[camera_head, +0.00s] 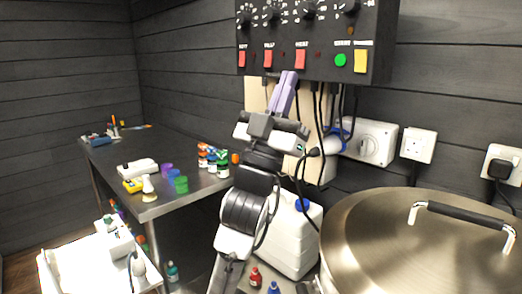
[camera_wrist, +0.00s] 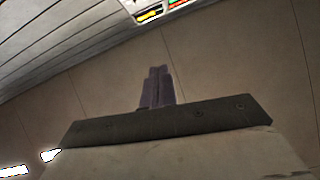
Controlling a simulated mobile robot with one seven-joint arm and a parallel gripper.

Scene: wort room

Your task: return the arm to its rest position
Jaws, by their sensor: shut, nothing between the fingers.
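My arm rises in the middle of the head view, in front of the wall. My gripper (camera_head: 291,76) points upward with its purple fingers just below and in front of the lower part of the black control panel (camera_head: 320,55). The fingers are together with nothing between them. In the wrist view my gripper (camera_wrist: 159,72) shows its purple fingers closed, against a plain beige surface (camera_wrist: 230,60). Whether the fingertips touch the panel cannot be told.
A large steel pot lid (camera_head: 400,250) with a black handle lies at the right. A steel table (camera_head: 165,205) with small bottles, colored cups and tools stands at the left. A white jerrycan (camera_head: 295,240) stands behind my arm. Black cables hang below the panel. Wall sockets (camera_head: 418,146) are on the right.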

